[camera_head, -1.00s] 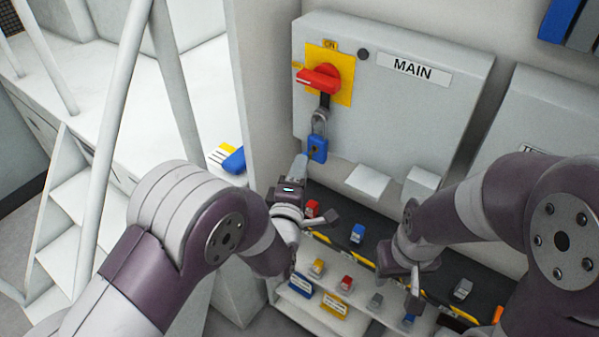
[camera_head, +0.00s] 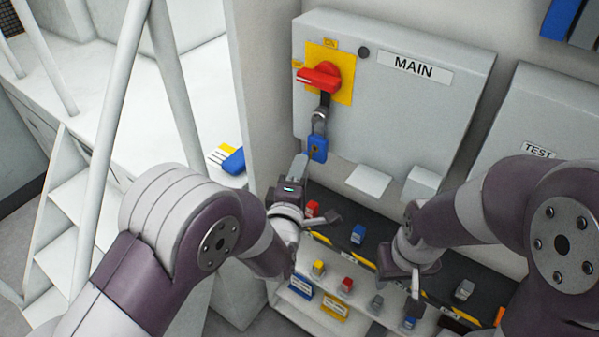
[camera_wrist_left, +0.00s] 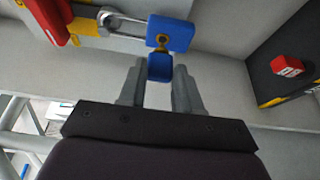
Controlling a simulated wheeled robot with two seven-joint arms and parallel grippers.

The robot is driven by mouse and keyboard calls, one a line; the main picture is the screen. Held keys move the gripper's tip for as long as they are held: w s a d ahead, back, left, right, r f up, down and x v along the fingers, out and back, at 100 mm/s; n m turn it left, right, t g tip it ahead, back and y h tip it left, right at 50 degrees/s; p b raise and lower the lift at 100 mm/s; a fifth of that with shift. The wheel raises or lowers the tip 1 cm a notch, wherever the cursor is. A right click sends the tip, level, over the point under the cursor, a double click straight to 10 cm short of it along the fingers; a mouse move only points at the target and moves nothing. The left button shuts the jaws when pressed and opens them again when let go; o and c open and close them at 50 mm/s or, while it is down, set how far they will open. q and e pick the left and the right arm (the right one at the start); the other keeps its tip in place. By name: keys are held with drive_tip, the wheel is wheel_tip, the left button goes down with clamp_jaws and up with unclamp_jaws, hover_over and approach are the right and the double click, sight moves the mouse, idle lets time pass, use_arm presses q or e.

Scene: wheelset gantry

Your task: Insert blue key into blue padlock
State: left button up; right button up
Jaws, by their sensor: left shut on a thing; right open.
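The blue padlock (camera_head: 317,149) hangs by its shackle below the red switch handle (camera_head: 319,77) on the MAIN box. In the left wrist view the padlock (camera_wrist_left: 170,33) shows its face with a brass-coloured keyhole area. My left gripper (camera_head: 304,163) is just below and left of the padlock. Its fingers (camera_wrist_left: 160,75) are shut on the blue key (camera_wrist_left: 160,68). The key's brass end is at the padlock's keyhole; how deep it sits cannot be told. My right gripper (camera_head: 402,277) is open and empty over the shelf front.
A black shelf strip (camera_head: 340,227) below the box carries a red padlock (camera_head: 312,208) and another blue padlock (camera_head: 358,234). Several small coloured items stand on the lower white shelf. The TEST box (camera_head: 540,110) is at the right.

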use_arm(q)
drive_tip(key=shift+w+d+b, duration=0.55)
drive_tip(key=shift+w+d, duration=0.25)
drive_tip(key=shift+w, duration=0.25)
drive_tip(key=o, duration=1.1)
drive_tip(key=b+v, duration=0.2)
drive_tip(key=v, duration=1)
drive_tip(key=shift+s+a, duration=0.2)
drive_tip(key=shift+s, duration=0.15)
